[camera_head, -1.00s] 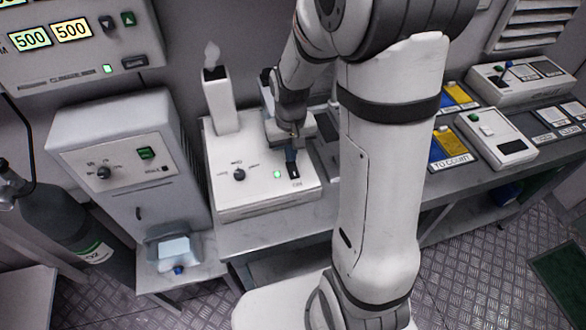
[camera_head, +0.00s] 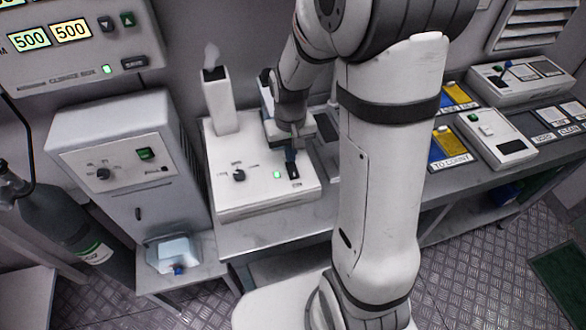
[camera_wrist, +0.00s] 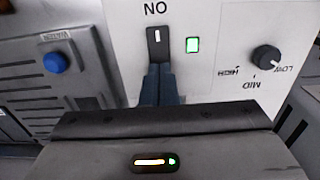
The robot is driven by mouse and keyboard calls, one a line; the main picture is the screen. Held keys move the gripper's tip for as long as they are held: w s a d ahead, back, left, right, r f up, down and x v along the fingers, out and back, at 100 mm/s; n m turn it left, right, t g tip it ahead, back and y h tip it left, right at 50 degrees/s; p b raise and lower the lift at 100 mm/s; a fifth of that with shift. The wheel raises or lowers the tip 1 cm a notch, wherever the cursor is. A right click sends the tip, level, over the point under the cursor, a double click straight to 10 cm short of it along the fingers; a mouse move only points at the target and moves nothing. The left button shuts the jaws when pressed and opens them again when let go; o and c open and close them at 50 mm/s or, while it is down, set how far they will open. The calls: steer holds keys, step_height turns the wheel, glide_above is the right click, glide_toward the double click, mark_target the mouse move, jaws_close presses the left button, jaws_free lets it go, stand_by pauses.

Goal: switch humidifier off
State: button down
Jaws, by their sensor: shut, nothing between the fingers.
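The humidifier (camera_head: 245,202) is a white box on the bench with a chimney (camera_head: 219,100) that gives off a faint mist. Its front panel carries a black rocker switch (camera_wrist: 157,42) marked ON, a lit green lamp (camera_wrist: 192,45) and a black knob (camera_wrist: 267,58) with LOW, MID and HIGH marks. The lamp also shows in the head view (camera_head: 277,174). My gripper (camera_wrist: 158,72) is shut and empty, its blue fingertips at the lower end of the switch in the wrist view. I cannot tell whether they touch it. In the head view the gripper (camera_head: 291,164) is over the switch.
A white cabinet with a knob and green switch (camera_head: 145,154) stands left of the humidifier, beside a gas cylinder (camera_head: 88,243). A water container (camera_head: 172,252) sits on a low shelf. Trays and small devices (camera_head: 497,135) fill the bench to the right.

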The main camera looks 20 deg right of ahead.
mark_target(291, 164)
steer(key=shift+f+b, duration=0.8)
steer(key=shift+f, duration=0.15)
stand_by(0.8)
steer(key=shift+r+p, duration=2.65)
steer(key=shift+r, duration=0.9)
steer(key=s+r+t, duration=0.3)
steer(key=s+r, duration=1)
steer(key=s, duration=0.1)
steer(key=shift+s+d+r, duration=0.15)
